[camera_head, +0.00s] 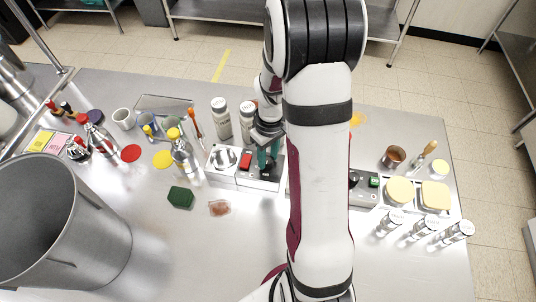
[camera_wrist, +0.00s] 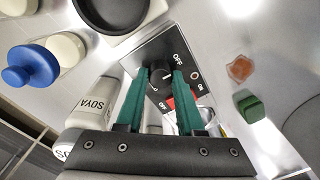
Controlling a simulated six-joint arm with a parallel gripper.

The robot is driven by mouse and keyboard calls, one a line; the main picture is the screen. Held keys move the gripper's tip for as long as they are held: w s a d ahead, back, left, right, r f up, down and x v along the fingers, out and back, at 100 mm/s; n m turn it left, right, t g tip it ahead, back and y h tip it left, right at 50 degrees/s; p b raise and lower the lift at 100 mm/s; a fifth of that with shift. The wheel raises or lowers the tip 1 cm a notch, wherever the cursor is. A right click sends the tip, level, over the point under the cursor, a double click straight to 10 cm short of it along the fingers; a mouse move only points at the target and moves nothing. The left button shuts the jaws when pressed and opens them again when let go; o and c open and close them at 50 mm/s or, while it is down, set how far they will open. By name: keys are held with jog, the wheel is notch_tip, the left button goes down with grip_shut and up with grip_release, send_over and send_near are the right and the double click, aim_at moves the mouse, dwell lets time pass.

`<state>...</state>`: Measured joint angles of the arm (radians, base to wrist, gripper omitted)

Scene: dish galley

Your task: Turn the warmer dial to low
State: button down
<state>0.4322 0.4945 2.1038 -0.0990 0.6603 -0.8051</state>
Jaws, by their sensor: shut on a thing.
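The warmer dial (camera_wrist: 159,75) is a round black knob on a dark panel (camera_wrist: 150,50) in the wrist view. "OFF" is printed beside it. A small pale mark shows on the knob; I cannot tell which setting it points at. My gripper (camera_wrist: 161,79) has its green fingers on either side of the dial and is shut on it. A red switch (camera_wrist: 184,104) shows past the right finger, and in the head view (camera_head: 246,160) it sits left of my gripper (camera_head: 266,160). The fingers and arm hide the dial in the head view.
Two white-capped bottles (camera_head: 220,118) stand behind the warmer. A second panel with a green switch (camera_head: 374,182) is right of my arm. A green block (camera_head: 180,197) and a reddish piece (camera_head: 219,208) lie in front. A big metal pot (camera_head: 100,235) stands at front left.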

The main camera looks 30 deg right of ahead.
aim_at(271, 161)
jog(key=m, duration=0.6)
jog(key=shift+m, duration=0.3)
jog(key=m, duration=0.6)
jog(key=shift+s, duration=0.1)
jog(key=shift+m+t, duration=0.3)
jog(key=shift+m, duration=0.1)
jog(key=c, duration=0.5)
grip_release()
jog(key=shift+r, duration=0.1)
jog(key=r, duration=1.5)
jog(key=shift+s+d+r, duration=0.15)
jog(key=shift+s+r, duration=0.15)
